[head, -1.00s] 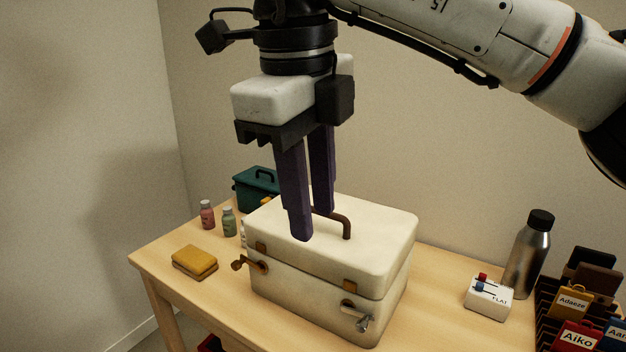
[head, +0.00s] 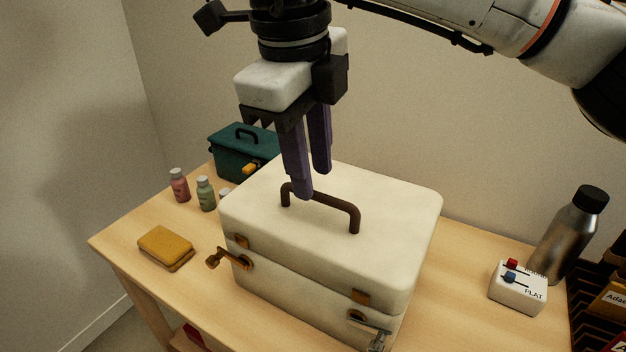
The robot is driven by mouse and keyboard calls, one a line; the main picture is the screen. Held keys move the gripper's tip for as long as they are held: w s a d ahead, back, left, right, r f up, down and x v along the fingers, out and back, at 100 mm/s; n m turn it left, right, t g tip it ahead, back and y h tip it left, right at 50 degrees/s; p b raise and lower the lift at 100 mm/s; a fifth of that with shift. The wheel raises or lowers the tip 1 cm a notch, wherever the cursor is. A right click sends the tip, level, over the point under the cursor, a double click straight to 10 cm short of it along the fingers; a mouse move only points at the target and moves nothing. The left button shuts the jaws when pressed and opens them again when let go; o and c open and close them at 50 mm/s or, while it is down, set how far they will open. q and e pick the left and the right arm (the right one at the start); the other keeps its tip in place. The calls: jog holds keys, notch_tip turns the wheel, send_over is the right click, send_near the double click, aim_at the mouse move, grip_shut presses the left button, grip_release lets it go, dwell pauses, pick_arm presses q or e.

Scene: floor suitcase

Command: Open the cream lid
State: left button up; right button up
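The cream lid (head: 385,205) sits shut on the cream case (head: 285,295) on the wooden table. A brown arched handle (head: 345,203) stands on its top. One brass latch (head: 228,260) sticks out at the case's left; another latch (head: 368,328) with a grey metal lever is at the lower right, partly cut off. My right gripper (head: 313,184) points down at the handle, purple fingers apart. The near finger overlaps the handle's bar in view and the far finger is behind it; I cannot tell whether either touches. My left gripper is not in view.
A teal box (head: 235,155) and small bottles (head: 205,194) stand behind at the left, a yellow sponge-like block (head: 166,246) in front of them. To the right are a white switch box (head: 518,287), a steel bottle (head: 568,240) and a dark rack (head: 605,300). Walls close the back.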

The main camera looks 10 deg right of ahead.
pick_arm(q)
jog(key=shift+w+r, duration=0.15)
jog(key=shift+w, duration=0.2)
pick_arm(e)
jog(key=shift+w+d+f, duration=0.1)
jog(key=shift+w+f, duration=0.05)
jog(key=shift+f, duration=0.5)
jog(key=shift+w+d+f, duration=0.1)
jog(key=shift+f, duration=0.5)
jog(key=shift+a, duration=0.1)
grip_shut()
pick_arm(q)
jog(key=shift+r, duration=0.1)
pick_arm(e)
jog(key=shift+r, duration=0.1)
